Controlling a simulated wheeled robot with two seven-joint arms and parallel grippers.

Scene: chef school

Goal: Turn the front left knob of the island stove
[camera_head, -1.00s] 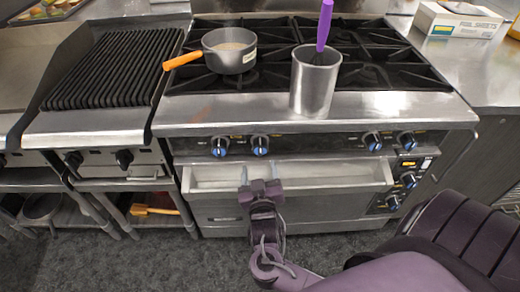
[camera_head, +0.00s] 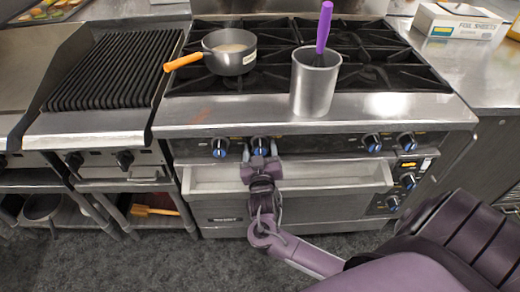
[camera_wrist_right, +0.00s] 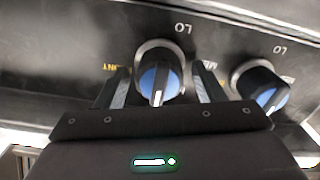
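The stove (camera_head: 320,108) has a row of blue-ringed black knobs on its front panel. The leftmost knob (camera_head: 219,148) is free of the gripper. In the right wrist view this knob (camera_wrist_right: 158,78) lies between the two open fingers (camera_wrist_right: 162,90), with visible gaps at both sides. A neighbouring knob (camera_wrist_right: 260,87) is outside the fingers, to the right in that view. My left gripper is not in view.
A saucepan (camera_head: 232,62) with an orange handle and a metal pot (camera_head: 314,85) holding a purple-handled whisk (camera_head: 324,25) stand on the stove. Below the knobs is a ledge or open drawer (camera_head: 320,174). A grill (camera_head: 115,70) is at left.

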